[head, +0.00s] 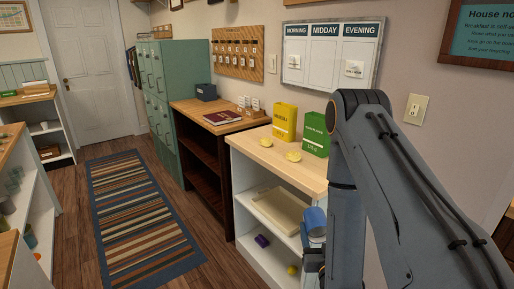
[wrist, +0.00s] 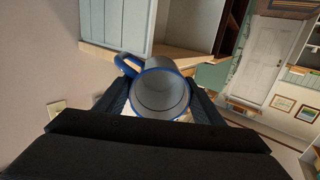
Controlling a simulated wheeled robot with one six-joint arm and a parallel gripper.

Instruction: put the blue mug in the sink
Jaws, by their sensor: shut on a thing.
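The blue mug (head: 314,222) is held beside my arm, in front of the white shelf unit in the head view. In the wrist view the mug (wrist: 158,88) shows its open mouth, pale inside and blue rim, with the blue handle toward the upper left. My gripper (wrist: 160,103) is shut on the mug, one dark finger on each side. In the head view my gripper is mostly hidden by my arm and the mug. I see no sink in either view.
The white shelf unit (head: 261,196) has a wooden top bearing a yellow box (head: 285,121), a green box (head: 316,134) and yellow pieces. A dark wooden shelf (head: 207,160) and green lockers (head: 161,99) stand beyond. The striped rug (head: 138,222) lies on clear floor at left.

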